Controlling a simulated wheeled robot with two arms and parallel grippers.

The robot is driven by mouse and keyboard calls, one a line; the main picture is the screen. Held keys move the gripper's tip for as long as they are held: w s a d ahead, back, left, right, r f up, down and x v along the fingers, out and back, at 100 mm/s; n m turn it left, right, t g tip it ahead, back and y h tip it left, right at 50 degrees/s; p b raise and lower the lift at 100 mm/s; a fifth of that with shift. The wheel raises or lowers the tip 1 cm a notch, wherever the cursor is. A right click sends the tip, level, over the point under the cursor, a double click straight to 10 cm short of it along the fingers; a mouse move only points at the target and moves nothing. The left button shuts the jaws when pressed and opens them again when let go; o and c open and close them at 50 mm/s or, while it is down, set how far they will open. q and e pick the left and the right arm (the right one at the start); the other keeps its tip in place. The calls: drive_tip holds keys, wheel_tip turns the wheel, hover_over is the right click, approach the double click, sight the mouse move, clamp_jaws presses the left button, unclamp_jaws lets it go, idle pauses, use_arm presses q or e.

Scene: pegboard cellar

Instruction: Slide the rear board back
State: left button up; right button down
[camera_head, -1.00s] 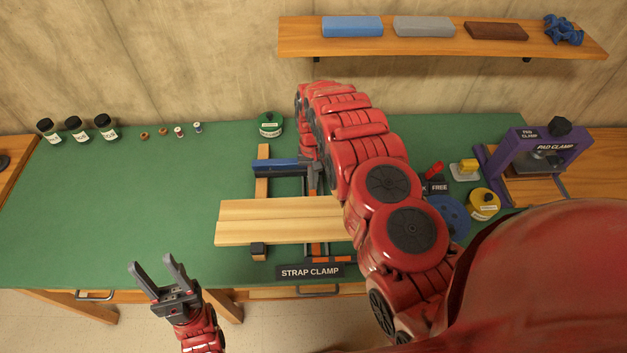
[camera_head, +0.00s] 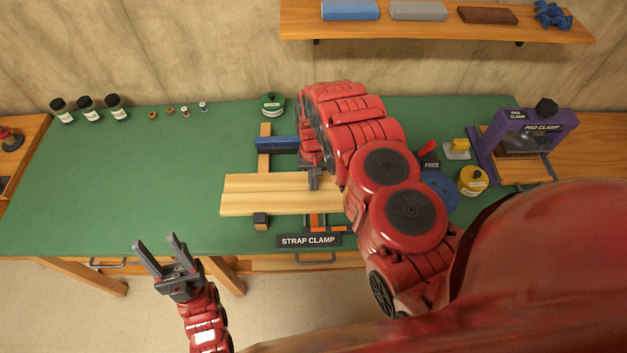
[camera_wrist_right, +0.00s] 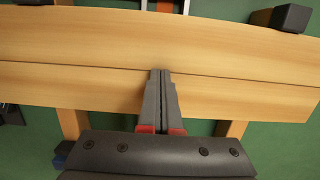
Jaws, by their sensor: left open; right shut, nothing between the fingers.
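Two pale wooden boards lie side by side across the strap clamp (camera_head: 307,240). The rear board (camera_head: 262,183) is the lower one in the right wrist view (camera_wrist_right: 85,88). The front board (camera_head: 262,205) is the upper one there (camera_wrist_right: 85,45). They look close together, with a thin seam between. My right gripper (camera_head: 314,185) is shut and empty above the rear board, with its fingertips (camera_wrist_right: 160,72) near the seam. I cannot tell if they touch wood. My right arm hides the boards' right ends in the head view. My left gripper (camera_head: 160,247) is open and empty off the table's front edge.
A blue bar (camera_head: 276,143) crosses the clamp's rail behind the boards. A dark stop (camera_head: 260,221) stands at the front board's near edge. A green tin (camera_head: 272,104) is further back. The purple pad clamp (camera_head: 480,148) stands at right. The green table's left part is mostly clear.

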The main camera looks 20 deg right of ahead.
drive_tip(key=shift+s+f, duration=0.15)
drive_tip(key=shift+s, duration=0.05)
drive_tip(key=shift+w+f, duration=0.15)
drive_tip(key=shift+f, duration=0.1)
drive_tip(key=w+b, duration=0.1)
drive_tip(key=b, duration=0.1)
drive_tip(key=w+b, duration=0.1)
drive_tip(key=b, duration=0.1)
drive_tip(key=w+d+b, duration=0.1)
drive_tip(key=b, duration=0.1)
drive_tip(key=shift+w+f, duration=0.25)
drive_tip(key=shift+w, duration=0.15)
drive_tip(key=shift+w+d+r+b, duration=0.15)
drive_tip(key=shift+w+r+b, duration=0.15)
drive_tip(key=shift+b, duration=0.15)
drive_tip(key=shift+r, duration=0.15)
